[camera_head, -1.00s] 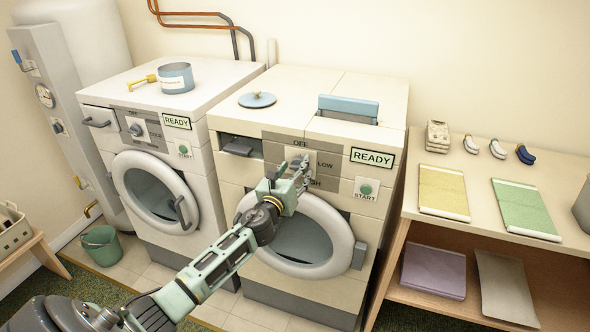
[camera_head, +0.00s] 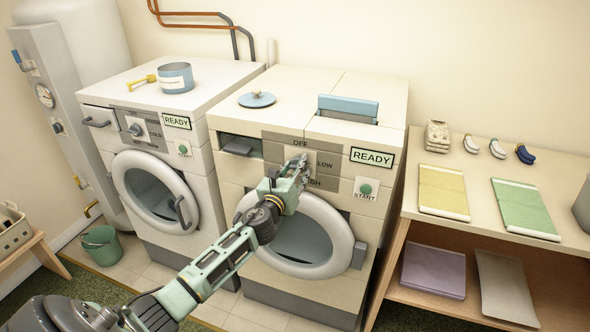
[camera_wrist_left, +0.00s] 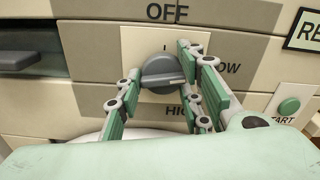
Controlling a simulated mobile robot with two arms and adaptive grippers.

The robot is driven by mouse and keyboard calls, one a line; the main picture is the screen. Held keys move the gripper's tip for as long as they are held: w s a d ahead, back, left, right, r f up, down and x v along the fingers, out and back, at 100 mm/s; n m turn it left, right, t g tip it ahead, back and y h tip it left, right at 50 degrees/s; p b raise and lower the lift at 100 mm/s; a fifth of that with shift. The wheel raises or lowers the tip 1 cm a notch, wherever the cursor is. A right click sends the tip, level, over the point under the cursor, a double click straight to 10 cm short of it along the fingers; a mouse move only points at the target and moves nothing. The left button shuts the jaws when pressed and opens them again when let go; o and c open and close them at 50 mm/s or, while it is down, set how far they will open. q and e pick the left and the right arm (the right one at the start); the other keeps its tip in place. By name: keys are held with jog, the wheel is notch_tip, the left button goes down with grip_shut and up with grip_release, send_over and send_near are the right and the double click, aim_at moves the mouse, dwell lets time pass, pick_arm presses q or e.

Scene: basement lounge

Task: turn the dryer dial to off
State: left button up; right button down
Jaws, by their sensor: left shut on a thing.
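The dryer (camera_head: 235,180) is the right machine, with a grey panel marked OFF at the top, LOW at the right and HIGH at the bottom. Its dark grey dial (camera_wrist_left: 165,72) sits on a pale square plate in the left wrist view. My left gripper (camera_head: 297,170) reaches the panel from the front and hides most of the dial in the head view. In the left wrist view, its fingers (camera_wrist_left: 160,66) are on either side of the dial, shut on it. The dial's grip bar lies nearly level there; I cannot tell its exact setting. My right gripper is not in view.
The green START button (camera_head: 366,190) and READY sign (camera_head: 372,158) are right of the panel. A washer (camera_head: 160,190) stands at left, a shelf (camera_head: 490,160) with folded cloths at right.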

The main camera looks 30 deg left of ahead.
pick_arm(q)
jog(key=shift+a+n, duration=0.2)
jog(key=shift+n, duration=0.2)
jog(key=n, duration=0.3)
jog(key=shift+f+b, duration=0.15)
jog(key=shift+b, duration=0.2)
jog(key=n, duration=0.4)
jog(key=shift+d+f+n, duration=0.1)
jog(key=shift+f+n, duration=0.05)
jog(key=shift+n, duration=0.15)
jog(key=n, duration=0.5)
jog(key=shift+d+f+b, duration=0.1)
jog(key=shift+f+b, duration=0.05)
jog(key=shift+b, duration=0.2)
jog(key=shift+d+f+n, duration=0.1)
jog(key=shift+f+n, duration=0.05)
jog(key=shift+n, duration=1.15)
jog(key=o, duration=0.8)
jog(key=shift+s, duration=0.1)
jog(key=shift+o, duration=1.1)
jog(key=shift+r, duration=0.25)
